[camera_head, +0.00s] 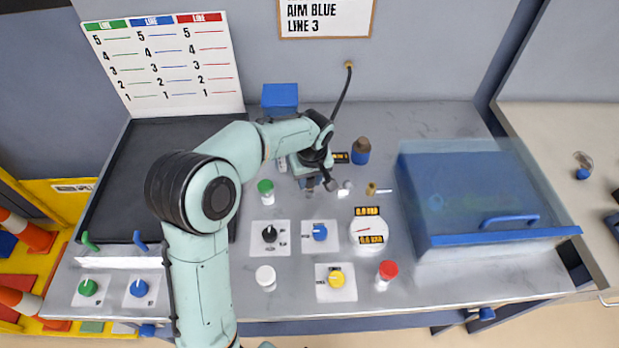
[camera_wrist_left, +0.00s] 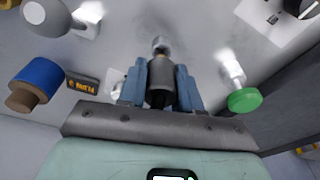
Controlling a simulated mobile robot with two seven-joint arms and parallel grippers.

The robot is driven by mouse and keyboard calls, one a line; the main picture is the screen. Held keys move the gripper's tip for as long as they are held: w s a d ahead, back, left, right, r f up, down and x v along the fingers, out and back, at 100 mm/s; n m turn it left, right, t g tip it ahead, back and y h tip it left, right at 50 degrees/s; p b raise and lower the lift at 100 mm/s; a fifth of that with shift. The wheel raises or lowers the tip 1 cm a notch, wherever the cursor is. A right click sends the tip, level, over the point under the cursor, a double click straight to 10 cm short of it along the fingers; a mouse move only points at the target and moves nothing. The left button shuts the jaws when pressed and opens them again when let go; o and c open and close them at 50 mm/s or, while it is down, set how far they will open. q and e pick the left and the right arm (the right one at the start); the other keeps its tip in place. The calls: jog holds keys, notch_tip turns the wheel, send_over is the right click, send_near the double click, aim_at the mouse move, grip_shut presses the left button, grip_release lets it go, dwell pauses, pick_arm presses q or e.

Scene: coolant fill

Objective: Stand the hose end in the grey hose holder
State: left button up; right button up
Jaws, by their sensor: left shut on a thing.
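My left gripper (camera_head: 311,183) is over the bench, pointing down. In the left wrist view its blue fingers (camera_wrist_left: 160,78) are shut on a dark collar with a silver tip, the hose end (camera_wrist_left: 160,96). The black hose (camera_head: 342,90) comes from a brass wall fitting and passes behind my left wrist. A small pale grey piece (camera_head: 345,188) stands just right of the gripper and seems to be the hose holder. It seems to be the grey rounded piece (camera_wrist_left: 48,16) at the wrist view's upper left, apart from the hose end. My right gripper is not in view.
A brass valve (camera_head: 372,188), dial gauge (camera_head: 368,232) and knob panels (camera_head: 320,232) lie around. A clear-lidded blue box (camera_head: 480,195) fills the right side.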

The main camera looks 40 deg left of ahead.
aim_at(309, 186)
pick_arm(q)
jog(key=shift+f+b, duration=0.9)
jog(key=shift+f, duration=0.6)
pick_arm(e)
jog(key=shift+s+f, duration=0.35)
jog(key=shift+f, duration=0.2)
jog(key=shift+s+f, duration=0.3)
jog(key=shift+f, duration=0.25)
pick_arm(q)
jog(key=o, duration=0.9)
jog(key=r, duration=0.4)
jog(key=d+r+p, duration=0.1)
jog(key=r, duration=0.3)
jog(key=s+r, duration=0.1)
jog(key=r, duration=0.4)
jog(key=shift+s+d+r, duration=0.1)
jog(key=shift+d, duration=0.2)
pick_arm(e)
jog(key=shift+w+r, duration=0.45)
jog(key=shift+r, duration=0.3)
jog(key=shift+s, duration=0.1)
